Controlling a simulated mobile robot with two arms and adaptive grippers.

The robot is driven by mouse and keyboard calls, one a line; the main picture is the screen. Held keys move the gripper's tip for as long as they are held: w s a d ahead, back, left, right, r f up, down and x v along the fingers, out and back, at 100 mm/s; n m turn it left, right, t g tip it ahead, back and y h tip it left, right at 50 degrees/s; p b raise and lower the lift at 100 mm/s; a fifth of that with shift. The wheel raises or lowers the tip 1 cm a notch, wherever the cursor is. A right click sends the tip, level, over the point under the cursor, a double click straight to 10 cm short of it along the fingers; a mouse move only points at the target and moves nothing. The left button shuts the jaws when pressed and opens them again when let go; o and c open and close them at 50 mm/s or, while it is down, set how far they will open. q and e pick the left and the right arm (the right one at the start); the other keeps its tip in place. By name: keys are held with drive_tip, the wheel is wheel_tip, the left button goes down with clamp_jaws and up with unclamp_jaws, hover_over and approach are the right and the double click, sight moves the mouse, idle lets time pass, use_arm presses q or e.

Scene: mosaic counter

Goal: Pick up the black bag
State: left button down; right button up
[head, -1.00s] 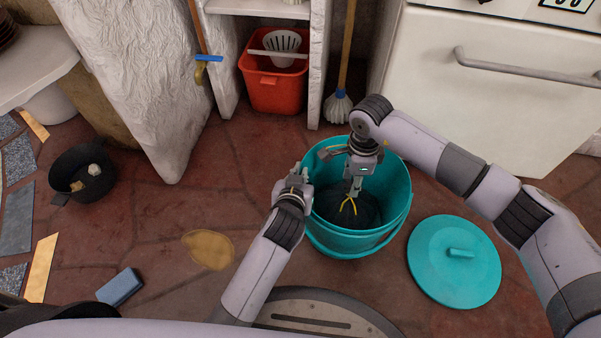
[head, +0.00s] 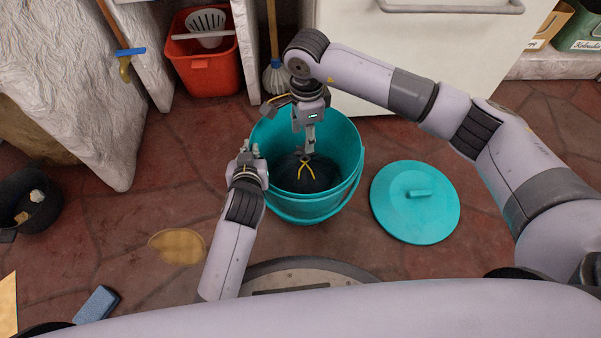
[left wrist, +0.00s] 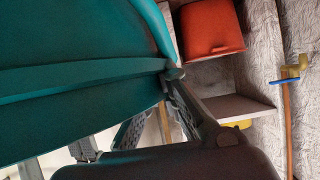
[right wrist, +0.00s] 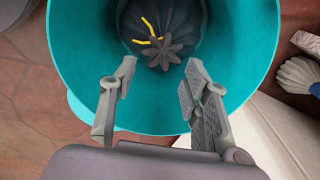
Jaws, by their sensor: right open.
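The black bag (head: 310,178) sits inside a teal bucket (head: 290,208), its gathered top tied with a yellow tie. In the right wrist view the bag's star-shaped top (right wrist: 160,50) shows beyond my fingertips. My right gripper (head: 309,148) is open and empty, pointing down into the bucket above the bag; its parted fingers also show in the right wrist view (right wrist: 158,75). My left gripper (head: 248,150) is at the bucket's left rim. In the left wrist view a fingertip meets the bucket's edge (left wrist: 120,72); whether the jaws are closed on it is unclear.
The bucket's teal lid (head: 415,202) lies on the floor to the right. A mop (head: 276,78) and a red bin (head: 204,68) stand behind. A black pot (head: 30,205), a blue sponge (head: 96,304) and a yellowish patch (head: 178,246) are to the left.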

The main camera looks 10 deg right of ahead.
sight(304, 151)
drive_tip(key=f, duration=0.9)
drive_tip(key=shift+w+f, duration=0.25)
drive_tip(key=shift+f, duration=0.05)
clamp_jaws()
drive_tip(key=shift+r, duration=0.1)
idle(0.6)
